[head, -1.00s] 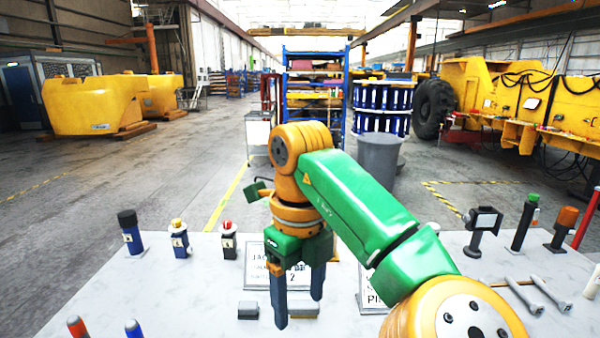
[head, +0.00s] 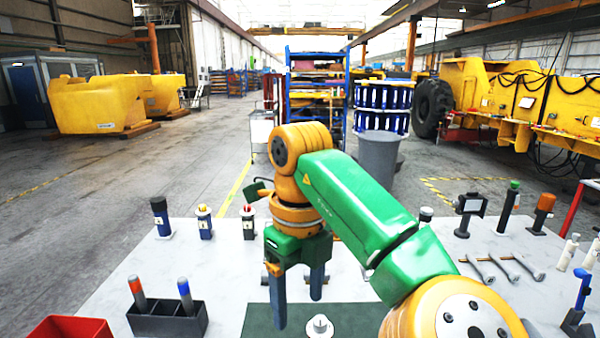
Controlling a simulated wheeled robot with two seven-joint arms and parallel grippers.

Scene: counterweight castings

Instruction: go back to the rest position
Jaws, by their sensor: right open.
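My right gripper (head: 297,295) hangs above the middle of the table, fingers pointing down. Its two dark blue fingertips are apart, with nothing seen between them. The green and orange arm comes in from the lower right. My left gripper is out of view. The grey-white table (head: 110,285) lies below. A dark green mat (head: 262,318) is at its near edge, with a small white knobbed piece (head: 320,326) on it, just right of the fingers in the picture.
A black holder (head: 168,322) with red-tipped and blue-tipped sticks and a red bin (head: 70,329) are at near left. Several small bottles, such as a dark blue one (head: 160,218), line the far edge. Hammer-like tools (head: 495,268) and upright stands (head: 470,212) are at right.

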